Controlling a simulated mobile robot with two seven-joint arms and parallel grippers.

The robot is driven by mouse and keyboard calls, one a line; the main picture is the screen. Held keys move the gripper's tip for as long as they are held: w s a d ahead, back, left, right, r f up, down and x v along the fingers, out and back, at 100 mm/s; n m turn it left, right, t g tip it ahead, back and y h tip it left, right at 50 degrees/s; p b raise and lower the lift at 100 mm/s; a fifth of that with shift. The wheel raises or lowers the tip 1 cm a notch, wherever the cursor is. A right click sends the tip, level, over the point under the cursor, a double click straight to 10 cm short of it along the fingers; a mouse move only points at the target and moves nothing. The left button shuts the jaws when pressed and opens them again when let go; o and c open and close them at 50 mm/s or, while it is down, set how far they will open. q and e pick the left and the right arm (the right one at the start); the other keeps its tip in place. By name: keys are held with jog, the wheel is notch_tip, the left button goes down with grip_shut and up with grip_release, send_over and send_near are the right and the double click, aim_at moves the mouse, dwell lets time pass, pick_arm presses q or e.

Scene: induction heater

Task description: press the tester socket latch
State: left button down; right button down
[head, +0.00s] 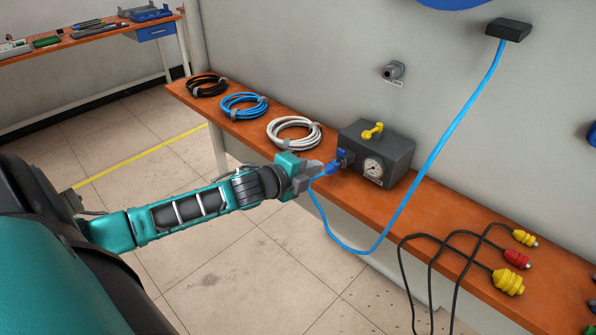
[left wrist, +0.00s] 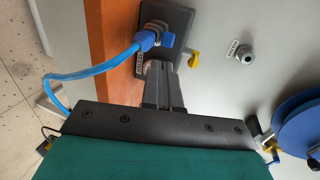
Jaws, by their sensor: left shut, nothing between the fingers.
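The tester is a dark grey box (head: 376,150) with a round gauge (head: 373,167) and a yellow handle on top (head: 372,131). It stands on the orange bench against the wall. Its blue socket (head: 341,156) is on the side facing my gripper, with a blue hose plug (head: 332,168) at it. My left gripper (head: 313,170) is shut and empty, just in front of the socket. In the left wrist view the shut fingers (left wrist: 160,66) point at the tester (left wrist: 178,22), just below the blue latch tab (left wrist: 167,41). I cannot tell whether they touch it.
Coiled black (head: 206,85), blue (head: 244,105) and white (head: 294,132) hoses lie on the bench left of the tester. The blue hose (head: 455,125) loops from the plug up to a dark wall box (head: 508,29). Black cables with yellow and red connectors (head: 515,259) lie at the right.

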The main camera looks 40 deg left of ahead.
pick_arm(q)
jog(key=shift+v, duration=2.2)
jog(key=s+d+f+n+g, duration=0.3)
jog(key=s+d+f+n, duration=1.2)
jog(key=d, duration=0.3)
jog(key=shift+s+d+n+g+h, duration=0.15)
jog(key=shift+s+n+g+h, duration=0.25)
jog(key=shift+s+n, duration=0.35)
jog(key=c, duration=1.8)
grip_release()
